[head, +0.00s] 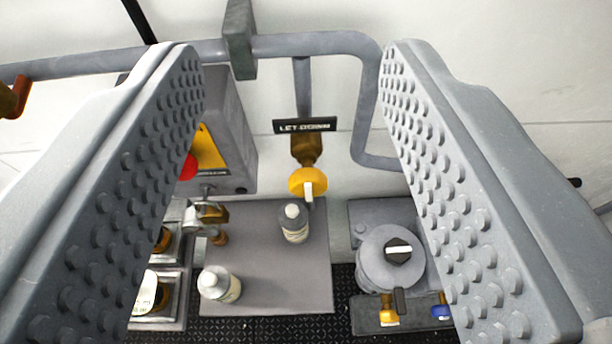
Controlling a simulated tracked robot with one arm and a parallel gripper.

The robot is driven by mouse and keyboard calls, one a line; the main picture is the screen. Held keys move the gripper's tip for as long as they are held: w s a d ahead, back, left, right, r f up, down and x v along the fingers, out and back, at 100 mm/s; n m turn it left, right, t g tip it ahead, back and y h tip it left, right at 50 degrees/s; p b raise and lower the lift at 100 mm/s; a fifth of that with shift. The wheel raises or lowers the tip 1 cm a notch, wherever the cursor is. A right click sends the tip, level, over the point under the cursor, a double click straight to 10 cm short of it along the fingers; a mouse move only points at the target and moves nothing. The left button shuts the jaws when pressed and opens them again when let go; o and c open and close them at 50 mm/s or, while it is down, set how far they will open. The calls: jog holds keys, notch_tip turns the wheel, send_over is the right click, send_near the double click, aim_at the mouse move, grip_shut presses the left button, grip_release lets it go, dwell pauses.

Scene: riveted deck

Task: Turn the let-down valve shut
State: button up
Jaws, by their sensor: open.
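The let-down valve is a brass body (306,149) with a round yellow knob (302,180) and a pale pointer bar on it, which points downward. It hangs on a grey pipe against the white wall, under a black label (304,126) that reads "LET-DOWN". My gripper (292,75) is open, with one studded finger at the left and one at the right. The valve shows in the gap between the fingers, farther off than they are. Nothing is held between the fingers.
Two capped bottles (294,223) (220,285) stand on a grey plate (280,262) below the valve. A grey box (232,135) with a red button is left of it. A round grey unit with a black knob (398,251) is lower right. A pipe (315,44) crosses above.

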jog(key=w+f+m+g+p, duration=0.5)
jog(key=w+m+g+p, duration=0.15)
jog(key=w, duration=0.35)
jog(key=m+g+p, duration=0.9)
jog(key=m+p, duration=0.1)
jog(key=m, duration=0.1)
send_over(312, 175)
notch_tip(312, 175, down, 8)
jog(key=shift+f+t+b, duration=0.25)
jog(key=shift+f+b, duration=0.1)
jog(key=shift+f, duration=1.3)
jog(key=shift+a+f+p, duration=0.1)
jog(key=shift+f+p, duration=0.8)
jog(key=shift+f, duration=4.45)
jog(key=c, duration=1)
